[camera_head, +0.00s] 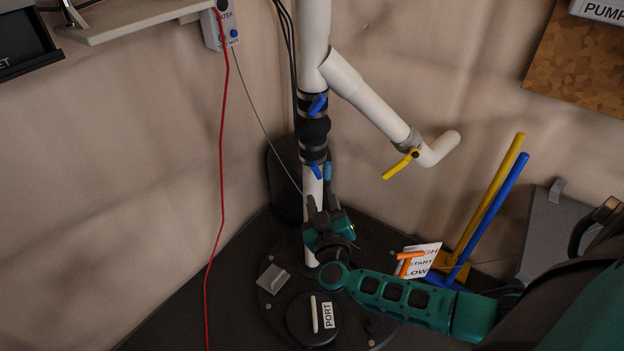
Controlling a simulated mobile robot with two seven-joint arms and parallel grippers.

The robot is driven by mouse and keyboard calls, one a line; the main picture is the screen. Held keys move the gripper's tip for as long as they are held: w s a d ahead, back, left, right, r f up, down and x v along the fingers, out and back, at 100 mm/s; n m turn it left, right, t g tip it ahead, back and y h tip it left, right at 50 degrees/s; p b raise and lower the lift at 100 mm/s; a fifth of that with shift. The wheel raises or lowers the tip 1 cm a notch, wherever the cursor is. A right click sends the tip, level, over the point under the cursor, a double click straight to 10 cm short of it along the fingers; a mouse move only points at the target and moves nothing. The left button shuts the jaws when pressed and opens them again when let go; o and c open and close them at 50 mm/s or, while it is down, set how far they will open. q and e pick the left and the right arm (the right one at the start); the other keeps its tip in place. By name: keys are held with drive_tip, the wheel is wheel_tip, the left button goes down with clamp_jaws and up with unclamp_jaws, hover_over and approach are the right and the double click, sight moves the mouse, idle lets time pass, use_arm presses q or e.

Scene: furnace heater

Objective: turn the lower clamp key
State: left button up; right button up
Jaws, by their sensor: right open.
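The lower clamp key (316,171) is a small blue lever on the lower black clamp (313,152), which is around the white vertical pipe. The lever tilts down to the right. My right gripper (320,192) is open just below the key, in front of the pipe, with its fingers pointing up. The tip of its right finger, bluish, shows close beside the key on the right. I cannot tell whether it touches the key. My left gripper is not in view.
A similar blue key (317,105) sits on the upper clamp. A side pipe with a yellow handle (400,164) branches right. A red cable (221,150) hangs at left.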

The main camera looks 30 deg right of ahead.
sight(316, 173)
drive_tip(key=b+x, duration=0.2)
drive_tip(key=x, duration=0.5)
drive_tip(key=shift+w+d+f+b, duration=0.1)
drive_tip(key=shift+w+d+b, duration=0.1)
drive_tip(key=shift+w+b, duration=0.2)
drive_tip(key=shift+w+d, duration=0.2)
drive_tip(key=shift+w, duration=0.15)
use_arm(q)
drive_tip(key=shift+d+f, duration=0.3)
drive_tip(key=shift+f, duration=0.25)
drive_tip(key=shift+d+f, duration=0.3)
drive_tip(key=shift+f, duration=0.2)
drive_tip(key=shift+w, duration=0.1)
use_arm(e)
drive_tip(key=c, duration=0.6)
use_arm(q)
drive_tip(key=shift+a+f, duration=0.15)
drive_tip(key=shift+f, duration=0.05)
use_arm(e)
clamp_jaws()
